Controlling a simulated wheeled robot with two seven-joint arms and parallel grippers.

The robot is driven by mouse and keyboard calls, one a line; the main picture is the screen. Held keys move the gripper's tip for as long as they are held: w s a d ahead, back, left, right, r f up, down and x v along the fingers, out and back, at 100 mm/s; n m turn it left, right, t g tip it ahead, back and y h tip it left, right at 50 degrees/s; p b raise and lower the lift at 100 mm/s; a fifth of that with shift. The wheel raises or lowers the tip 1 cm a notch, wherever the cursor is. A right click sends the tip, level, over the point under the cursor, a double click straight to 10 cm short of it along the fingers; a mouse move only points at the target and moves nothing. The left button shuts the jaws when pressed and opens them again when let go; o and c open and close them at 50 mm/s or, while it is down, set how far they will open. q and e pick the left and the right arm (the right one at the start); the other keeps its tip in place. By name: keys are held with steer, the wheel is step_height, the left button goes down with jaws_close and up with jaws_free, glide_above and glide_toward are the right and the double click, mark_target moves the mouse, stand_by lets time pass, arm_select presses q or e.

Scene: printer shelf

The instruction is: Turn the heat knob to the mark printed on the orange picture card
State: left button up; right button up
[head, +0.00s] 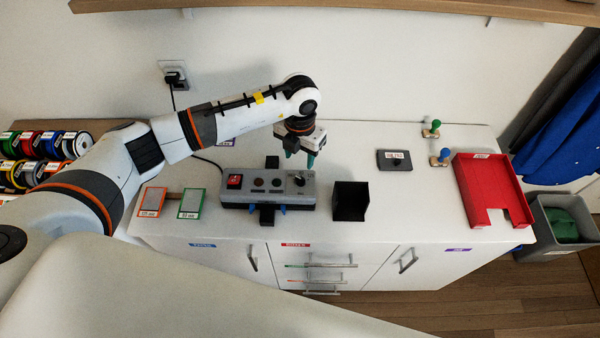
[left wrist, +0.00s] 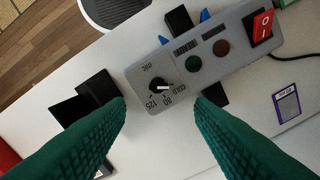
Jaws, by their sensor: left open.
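The heat knob (head: 299,180) is a small black dial at the right end of the grey control box (head: 262,204). In the left wrist view the knob (left wrist: 160,88) has a white pointer line turned toward COLD, with marks 80 and 125 beside it. The orange picture card (head: 151,202) lies left of the box and appears to read 125 MIC. A green card (head: 191,204) beside it appears to read 80 MIC. My left gripper (head: 301,157) is open and empty above the box's knob end; its green fingers (left wrist: 160,105) flank the knob in view, apart from it. My right gripper is out of view.
The box also carries a red switch (head: 235,181) and two round lamps. A black open bin (head: 350,201) stands close to its right. A dark labelled block (head: 394,161), two stamps and a red tray (head: 490,190) lie further right. Spools (head: 40,145) stand at left.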

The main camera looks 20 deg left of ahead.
mark_target(300, 178)
arm_select(q)
step_height(300, 178, down, 9)
steer(key=p, duration=0.2)
steer(key=shift+r+p, duration=0.15)
steer(key=shift+p, duration=0.2)
steer(key=shift+f, duration=0.45)
steer(key=shift+c, duration=0.2)
steer(key=c, duration=1)
steer(key=shift+o, duration=0.2)
